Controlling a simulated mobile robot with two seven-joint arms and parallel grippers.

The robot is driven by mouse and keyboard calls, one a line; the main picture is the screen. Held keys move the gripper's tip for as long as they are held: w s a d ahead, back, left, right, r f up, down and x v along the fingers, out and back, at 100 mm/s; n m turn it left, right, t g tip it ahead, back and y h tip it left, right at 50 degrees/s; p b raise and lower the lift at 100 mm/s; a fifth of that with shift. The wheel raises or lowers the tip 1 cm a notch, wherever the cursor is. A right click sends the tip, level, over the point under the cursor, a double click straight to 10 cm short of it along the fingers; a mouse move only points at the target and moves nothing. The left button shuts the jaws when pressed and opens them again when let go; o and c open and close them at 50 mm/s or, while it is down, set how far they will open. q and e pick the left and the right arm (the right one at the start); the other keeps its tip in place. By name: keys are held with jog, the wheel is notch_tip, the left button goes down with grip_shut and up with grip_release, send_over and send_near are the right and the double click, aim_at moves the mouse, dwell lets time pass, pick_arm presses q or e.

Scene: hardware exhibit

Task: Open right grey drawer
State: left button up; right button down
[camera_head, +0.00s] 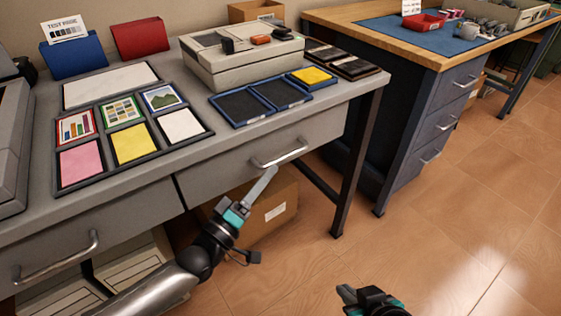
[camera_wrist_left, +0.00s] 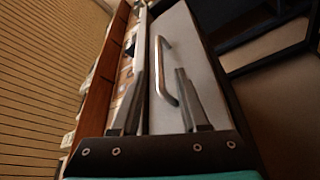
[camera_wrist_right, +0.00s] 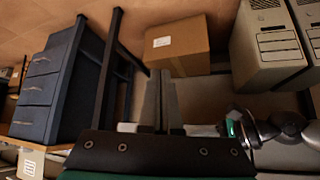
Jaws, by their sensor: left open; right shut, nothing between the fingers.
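The right grey drawer (camera_head: 240,165) is under the grey table's right half and looks closed. Its silver bar handle (camera_head: 279,153) is on the front face; it also shows in the left wrist view (camera_wrist_left: 166,70). My left gripper (camera_head: 268,178) is open just in front of and slightly below the handle. In the left wrist view its two fingers (camera_wrist_left: 155,100) are apart, with the handle ahead between their lines; I see no clear contact. My right gripper (camera_head: 345,292) is low over the floor, away from the drawer. In the right wrist view its fingers (camera_wrist_right: 161,100) are together and empty.
A left grey drawer (camera_head: 80,235) with its own handle is beside it. A cardboard box (camera_head: 265,215) stands below the right drawer. The table leg (camera_head: 358,165) is to its right. A blue drawer cabinet (camera_head: 440,115) stands further right. The floor in front is open.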

aim_at(281, 157)
pick_arm(q)
jog(key=shift+b+x, duration=0.9)
jog(key=shift+x, duration=2.1)
pick_arm(e)
jog(key=shift+w+a+r+t+y, duration=0.1)
jog(key=shift+w+a+t+y, duration=0.25)
jog(key=shift+a+t, duration=0.3)
jog(key=shift+w+a+r+t+y, duration=0.1)
jog(key=shift+w+a+t+y, duration=0.3)
jog(key=shift+a, duration=0.35)
jog(key=shift+w+a+r+t+y, duration=0.1)
jog(key=shift+w+a+t+y, duration=0.2)
jog(key=shift+a+t, duration=0.4)
pick_arm(q)
grip_shut()
